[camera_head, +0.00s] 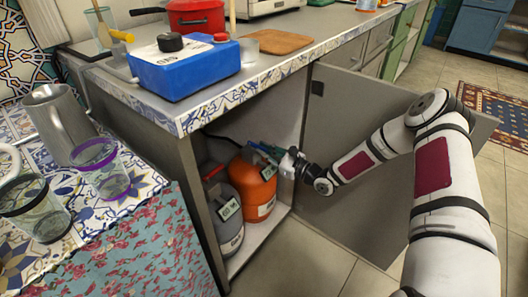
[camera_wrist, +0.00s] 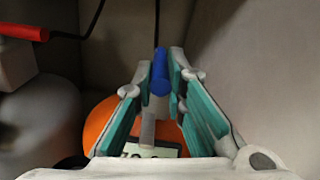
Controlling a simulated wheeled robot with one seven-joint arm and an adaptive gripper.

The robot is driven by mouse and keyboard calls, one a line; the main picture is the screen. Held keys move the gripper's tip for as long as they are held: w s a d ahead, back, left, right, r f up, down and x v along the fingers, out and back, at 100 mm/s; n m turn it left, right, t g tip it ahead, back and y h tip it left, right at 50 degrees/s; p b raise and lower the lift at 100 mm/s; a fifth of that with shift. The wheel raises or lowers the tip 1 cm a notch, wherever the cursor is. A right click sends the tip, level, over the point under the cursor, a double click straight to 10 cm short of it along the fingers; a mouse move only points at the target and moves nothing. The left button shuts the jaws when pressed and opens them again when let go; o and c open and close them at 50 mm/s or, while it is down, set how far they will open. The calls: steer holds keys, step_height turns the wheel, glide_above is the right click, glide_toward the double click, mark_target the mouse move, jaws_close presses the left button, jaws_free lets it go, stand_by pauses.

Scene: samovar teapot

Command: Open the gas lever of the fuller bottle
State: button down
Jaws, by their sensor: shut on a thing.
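An orange gas bottle (camera_head: 250,187) stands in the open cabinet under the counter, and a grey gas bottle (camera_head: 224,236) stands in front and to the left of it. Both carry small displays; their readings are too small or covered to read. My gripper (camera_head: 266,150) reaches in from the right, over the orange bottle's top. In the wrist view, my gripper (camera_wrist: 161,68) has its teal-padded fingers shut on a blue lever (camera_wrist: 160,78) above the orange bottle (camera_wrist: 100,122). A red lever (camera_wrist: 24,32) shows at the left, above the grey bottle (camera_wrist: 42,120).
The open cabinet door (camera_head: 350,165) stands right of the bottles, close beside my arm. The counter edge (camera_head: 250,95) runs above them. A blue gas box (camera_head: 185,70) and a red pot (camera_head: 196,17) are on the counter. A tiled table (camera_head: 60,180) with cups stands at left.

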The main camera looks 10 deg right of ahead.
steer(key=c, duration=1.6)
jaws_free()
steer(key=shift+w+d, duration=0.1)
steer(key=v, duration=1.2)
